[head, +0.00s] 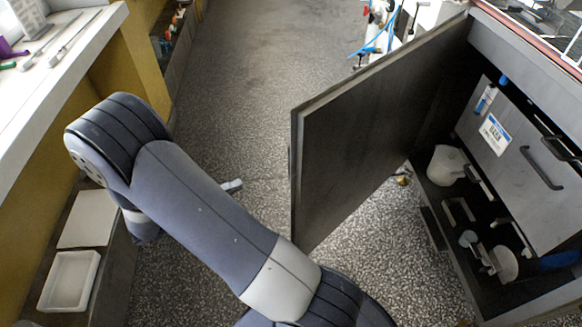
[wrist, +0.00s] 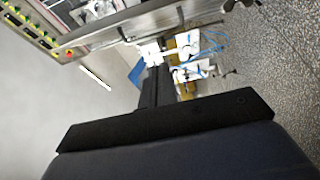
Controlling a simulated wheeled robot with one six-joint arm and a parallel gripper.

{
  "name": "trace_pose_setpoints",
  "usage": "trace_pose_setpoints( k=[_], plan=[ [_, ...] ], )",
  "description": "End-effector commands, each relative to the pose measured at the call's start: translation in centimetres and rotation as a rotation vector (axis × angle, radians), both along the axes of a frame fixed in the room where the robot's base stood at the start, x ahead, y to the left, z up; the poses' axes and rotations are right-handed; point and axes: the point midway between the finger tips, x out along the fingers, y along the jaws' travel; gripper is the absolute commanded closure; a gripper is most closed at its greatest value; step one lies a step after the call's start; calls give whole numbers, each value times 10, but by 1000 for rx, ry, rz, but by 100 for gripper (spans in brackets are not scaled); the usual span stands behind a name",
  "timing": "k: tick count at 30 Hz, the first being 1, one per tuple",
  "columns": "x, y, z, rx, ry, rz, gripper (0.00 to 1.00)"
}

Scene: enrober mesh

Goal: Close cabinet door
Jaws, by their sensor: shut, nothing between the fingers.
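The cabinet door (head: 375,125) is a dark panel standing wide open in the head view, swung out from the cabinet (head: 540,290) at the right. Its free edge faces left, towards my arm. My gripper (head: 232,186) shows only as a small grey tip behind my arm, left of that edge and apart from it. In the wrist view my dark gripper fingers (wrist: 155,85) are together, with nothing seen between them. A smooth grey surface (wrist: 60,115) with a pale bar (wrist: 96,77) fills the left there; it looks like the door's outer face.
Inside the cabinet are a white container (head: 447,165) and a pale panel with a dark handle. A white counter (head: 45,80) stands at the left, with a white tray (head: 70,281) low beside it. Speckled floor (head: 235,90) between is clear.

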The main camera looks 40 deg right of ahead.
Motion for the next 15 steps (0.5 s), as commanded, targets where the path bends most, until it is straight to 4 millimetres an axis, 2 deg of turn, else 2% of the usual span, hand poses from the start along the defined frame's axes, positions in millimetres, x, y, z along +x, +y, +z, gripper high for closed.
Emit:
trace_pose_setpoints(
  k=[4, 8, 15],
  plan=[
    [-1, -4, 0, 0, 1, -1, 100],
    [-3, -19, 0, -1, 2, -4, 100],
    [-11, -69, 0, 0, 2, -7, 100]
  ],
)
